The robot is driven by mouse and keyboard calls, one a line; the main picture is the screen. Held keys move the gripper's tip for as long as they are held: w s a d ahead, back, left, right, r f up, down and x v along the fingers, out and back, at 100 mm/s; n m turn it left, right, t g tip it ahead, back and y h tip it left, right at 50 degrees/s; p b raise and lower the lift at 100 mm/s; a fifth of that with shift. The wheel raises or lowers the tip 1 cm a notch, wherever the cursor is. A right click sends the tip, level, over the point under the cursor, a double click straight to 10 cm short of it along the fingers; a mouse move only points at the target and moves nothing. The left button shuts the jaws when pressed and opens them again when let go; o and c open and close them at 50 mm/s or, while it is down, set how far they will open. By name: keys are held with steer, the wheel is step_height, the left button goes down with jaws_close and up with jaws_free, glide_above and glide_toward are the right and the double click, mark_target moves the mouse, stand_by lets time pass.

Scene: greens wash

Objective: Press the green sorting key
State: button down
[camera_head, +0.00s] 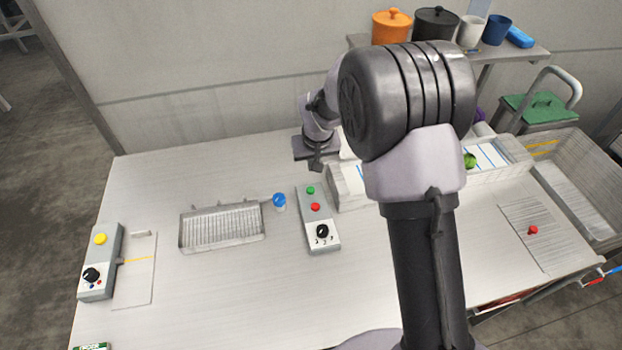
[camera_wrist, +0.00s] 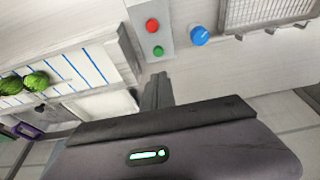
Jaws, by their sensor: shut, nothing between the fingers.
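The green key (camera_head: 310,190) is a small round button at the far end of a grey control box (camera_head: 333,246). It also shows in the wrist view (camera_wrist: 158,51). A red button (camera_head: 315,207) and a black dial (camera_head: 322,231) sit nearer on the same box. My gripper (camera_head: 316,166) is shut and empty, just beyond the green key in the head view. In the wrist view its closed fingers (camera_wrist: 157,88) point toward the box, with the green key just past their tips. They look apart from the key; the exact height gap is unclear.
A blue knob (camera_head: 279,200) stands left of the box, beside a wire rack (camera_head: 222,246). Right is a white tray (camera_head: 348,200) with blue lines and green vegetables (camera_wrist: 36,81). A second box with a yellow button (camera_head: 99,239) is far left. The table front is clear.

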mark_target(311, 189)
steer(key=x, duration=0.4)
steer(key=b+x, duration=0.1)
steer(key=x, duration=0.3)
steer(key=s+b+x, duration=0.1)
steer(key=x, duration=0.4)
steer(key=shift+d+f, duration=0.15)
steer(key=shift+f, duration=0.45)
